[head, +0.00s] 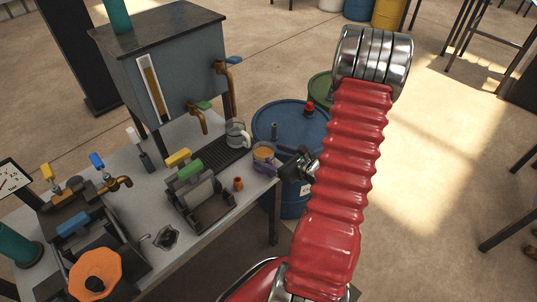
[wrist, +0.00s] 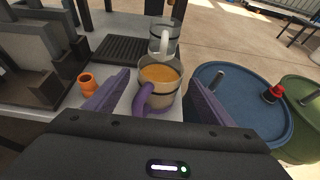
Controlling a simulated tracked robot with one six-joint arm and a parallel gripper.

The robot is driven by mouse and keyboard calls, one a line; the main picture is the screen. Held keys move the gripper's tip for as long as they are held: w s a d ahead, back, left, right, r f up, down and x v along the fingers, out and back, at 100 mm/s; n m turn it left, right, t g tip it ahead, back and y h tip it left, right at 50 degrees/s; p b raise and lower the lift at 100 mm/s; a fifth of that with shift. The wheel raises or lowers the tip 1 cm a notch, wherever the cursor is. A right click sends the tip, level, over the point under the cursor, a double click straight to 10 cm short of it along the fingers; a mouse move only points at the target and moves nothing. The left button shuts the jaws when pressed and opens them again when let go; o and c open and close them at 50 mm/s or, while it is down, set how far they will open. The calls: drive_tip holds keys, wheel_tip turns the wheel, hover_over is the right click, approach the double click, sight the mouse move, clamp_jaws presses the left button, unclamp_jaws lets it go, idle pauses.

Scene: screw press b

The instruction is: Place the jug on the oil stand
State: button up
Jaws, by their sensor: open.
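A beige jug (wrist: 170,99) with a purple handle and orange-brown liquid stands upright near the table's right edge; it also shows in the head view (head: 263,152). My gripper (wrist: 157,78) is open, with one purple finger on each side of the jug. The handle points back toward my gripper. I cannot tell whether the fingers touch it. A clear glass mug (head: 236,134) with a dark band stands just beyond, by the black slatted grate (head: 220,155) near the tank's taps. I cannot tell for sure which part is the oil stand.
A grey tank (head: 170,75) with a gauge and two taps stands over the table's back. A small orange cup (head: 238,184) and a grey press-like device (head: 197,195) are left of the jug. A blue drum (head: 285,125) stands close beyond the table's right edge.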

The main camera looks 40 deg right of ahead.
drive_tip(key=v, duration=0.8)
drive_tip(key=shift+s, duration=0.3)
drive_tip(key=shift+r, duration=0.1)
drive_tip(key=w+a+r+n+g+y, duration=0.1)
drive_tip(key=a+r+n+g+y, duration=0.4)
drive_tip(key=a+n, duration=0.6)
drive_tip(key=w+a+r+n+g+y, duration=0.25)
drive_tip(key=a+r+n, duration=0.5)
drive_tip(key=a, duration=0.65)
drive_tip(key=s+a+r+n+h, duration=0.3)
drive_tip(key=s+r+n+h, duration=0.1)
drive_tip(key=n, duration=0.4)
drive_tip(key=s+a+r+n+h, duration=0.3)
drive_tip(key=s+r+n+h, duration=0.1)
drive_tip(key=r+n, duration=0.3)
drive_tip(key=shift+s+a+r+n, duration=0.2)
drive_tip(key=shift+a+r+n, duration=0.15)
drive_tip(key=shift+n, duration=0.7)
drive_tip(key=shift+f, duration=0.1)
